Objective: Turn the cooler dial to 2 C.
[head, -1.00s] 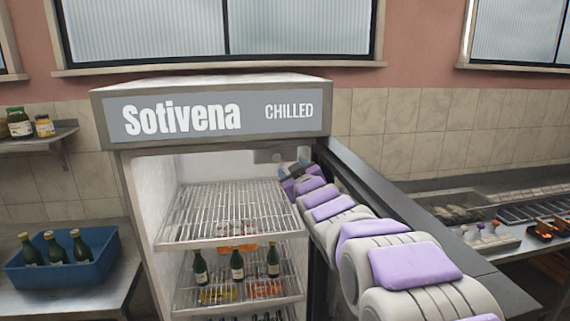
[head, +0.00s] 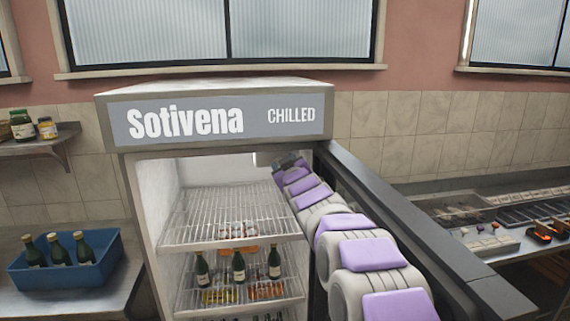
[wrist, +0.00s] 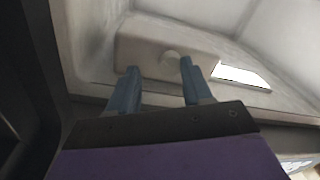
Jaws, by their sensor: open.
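The cooler (head: 219,121) stands open, with the "Sotivena CHILLED" sign on top. In the wrist view a pale box on its inner wall (wrist: 137,48) carries a round, pale dial (wrist: 170,62). No marks can be read on the dial. My gripper (wrist: 157,75) is open and empty, its two blue fingers pointing at the box. The dial lies between the fingertips in the picture, nearer the right one; I cannot tell whether they touch it. In the head view my gripper (head: 290,165) is inside the cooler's upper right corner, and the dial cannot be made out.
Wire shelves (head: 228,215) hold several bottles and packs below my gripper. The open door (head: 400,215) runs along the right of my arm. A blue crate of bottles (head: 65,268) is at left. A bright white panel (wrist: 240,76) is right of the box.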

